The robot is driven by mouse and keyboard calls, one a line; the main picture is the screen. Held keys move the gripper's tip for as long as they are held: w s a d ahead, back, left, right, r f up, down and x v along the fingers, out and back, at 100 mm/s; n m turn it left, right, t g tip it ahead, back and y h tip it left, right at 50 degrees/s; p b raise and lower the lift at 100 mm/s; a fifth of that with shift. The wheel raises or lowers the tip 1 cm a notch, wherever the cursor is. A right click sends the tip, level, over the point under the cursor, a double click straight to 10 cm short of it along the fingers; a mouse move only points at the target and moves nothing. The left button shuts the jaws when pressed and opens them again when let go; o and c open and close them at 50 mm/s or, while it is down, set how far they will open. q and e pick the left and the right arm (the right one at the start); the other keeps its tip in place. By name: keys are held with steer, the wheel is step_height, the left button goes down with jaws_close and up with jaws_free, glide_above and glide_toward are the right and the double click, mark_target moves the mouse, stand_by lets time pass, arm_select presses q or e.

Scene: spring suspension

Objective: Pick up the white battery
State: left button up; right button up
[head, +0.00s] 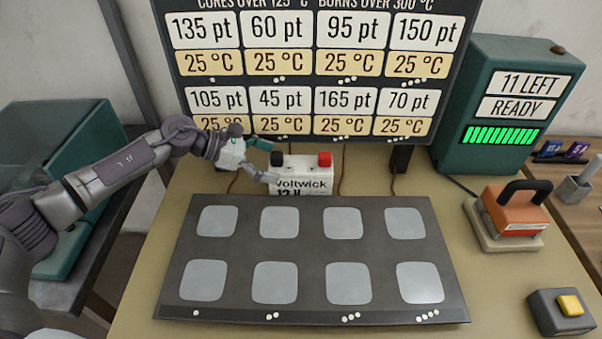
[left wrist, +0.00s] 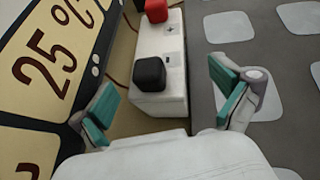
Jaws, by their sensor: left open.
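The white battery (head: 302,184) stands upright behind the dark panel, below the display board. It has a black terminal, a red terminal and "Voltwick 12 V" lettering on its front. My left gripper (head: 264,160) is open at the battery's left end in the head view. In the left wrist view the white battery (left wrist: 162,58) lies ahead, between and beyond the two teal fingertips of my left gripper (left wrist: 165,98), with its black terminal nearest. No grip on it shows. My right gripper is not in view.
The dark panel (head: 313,247) with several pale square pads lies in front of the battery. The display board (head: 318,70) rises close behind it. At right are a teal machine (head: 497,107), an orange block with a black handle (head: 513,212) and a yellow-button box (head: 563,311).

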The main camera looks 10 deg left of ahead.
mark_target(283, 164)
arm_select(q)
steer(key=p+x, duration=0.1)
steer(key=x, duration=0.4)
steer(key=shift+d, duration=0.1)
steer(key=shift+w+d+f, duration=0.15)
steer(key=shift+d+f, duration=0.1)
steer(key=shift+d, duration=0.05)
steer(key=shift+a, duration=0.1)
steer(key=shift+c, duration=0.3)
steer(key=shift+s+f, duration=0.1)
steer(key=shift+s, duration=0.1)
steer(key=c, duration=1.6)
steer(key=shift+w+r, duration=0.15)
steer(key=shift+r, duration=0.3)
steer(key=shift+c, duration=0.8)
steer(key=shift+w+f, duration=0.1)
steer(key=shift+f, duration=0.1)
steer(key=shift+c, duration=0.3)
